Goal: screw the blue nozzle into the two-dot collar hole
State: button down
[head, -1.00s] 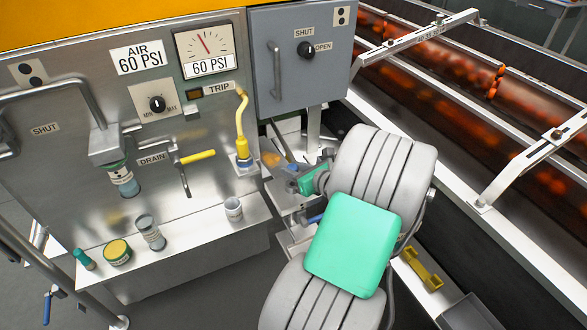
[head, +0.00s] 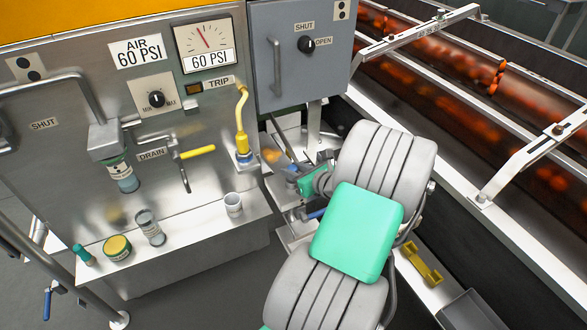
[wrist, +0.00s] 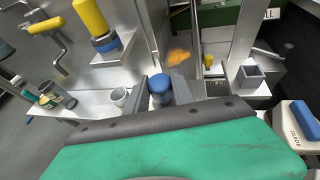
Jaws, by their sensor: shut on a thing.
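The blue nozzle (wrist: 160,86) sits between the two grey fingers of my gripper (wrist: 161,92) in the wrist view; only its rounded blue end shows clearly. Two-dot plates show on the steel panel (head: 26,68) and on the cabinet (head: 342,10). I cannot make out the two-dot collar hole itself in either view.
A yellow fitting on a blue base (head: 243,145) stands left of my gripper. A white cup (head: 233,205), a grey jar (head: 150,228) and a yellow-lidded tin (head: 117,248) stand on the steel ledge. A blue piece on a white GUIDE block (wrist: 298,121) is at the right.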

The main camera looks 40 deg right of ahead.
jog(key=shift+f, duration=0.3)
jog(key=c, duration=1)
grip_release()
jog(key=p+v, duration=0.1)
jog(key=v, duration=0.6)
jog(key=shift+s+p, duration=0.35)
jog(key=shift+s, duration=0.05)
jog(key=shift+r, duration=0.1)
